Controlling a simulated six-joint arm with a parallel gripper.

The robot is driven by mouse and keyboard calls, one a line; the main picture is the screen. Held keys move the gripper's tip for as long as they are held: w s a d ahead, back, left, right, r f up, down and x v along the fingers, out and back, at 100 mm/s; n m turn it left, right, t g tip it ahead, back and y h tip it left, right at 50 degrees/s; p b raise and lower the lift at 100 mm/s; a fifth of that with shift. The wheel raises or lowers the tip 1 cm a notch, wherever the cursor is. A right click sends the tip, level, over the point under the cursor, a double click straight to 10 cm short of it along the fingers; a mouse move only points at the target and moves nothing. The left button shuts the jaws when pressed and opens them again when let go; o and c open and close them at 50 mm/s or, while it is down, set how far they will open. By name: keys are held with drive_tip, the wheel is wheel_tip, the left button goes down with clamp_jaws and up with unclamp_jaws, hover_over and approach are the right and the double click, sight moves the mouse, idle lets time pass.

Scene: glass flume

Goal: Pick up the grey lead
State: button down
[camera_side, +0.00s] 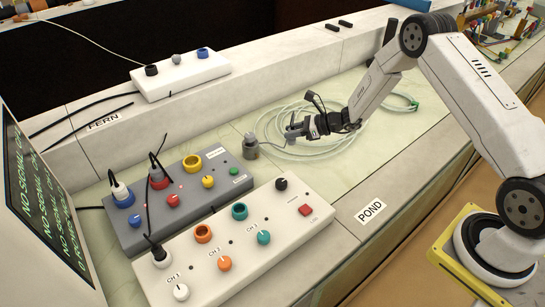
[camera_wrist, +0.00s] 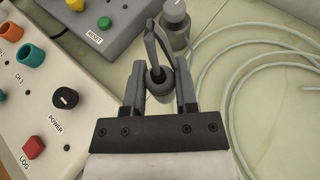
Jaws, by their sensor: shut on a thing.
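My gripper (camera_side: 305,128) is shut on the grey lead (camera_wrist: 160,88), seen as a grey plug with a dark collar between the fingers in the wrist view. My gripper (camera_wrist: 158,78) hides part of the plug's sides. In the side view the plug is small and partly covered by the fingers. I cannot clearly tell whether it touches the surface below.
A grey cylinder (camera_side: 251,146) stands just left of my gripper. Coiled pale hose (camera_side: 285,152) lies around and behind. The grey socket box (camera_side: 130,232) and white channel box (camera_side: 270,240) stand left and in front. A white block (camera_side: 180,75) sits on the ledge behind.

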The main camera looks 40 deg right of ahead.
drive_tip(key=s+r, duration=0.3)
drive_tip(key=s, duration=0.5)
drive_tip(key=shift+a+r, duration=0.25)
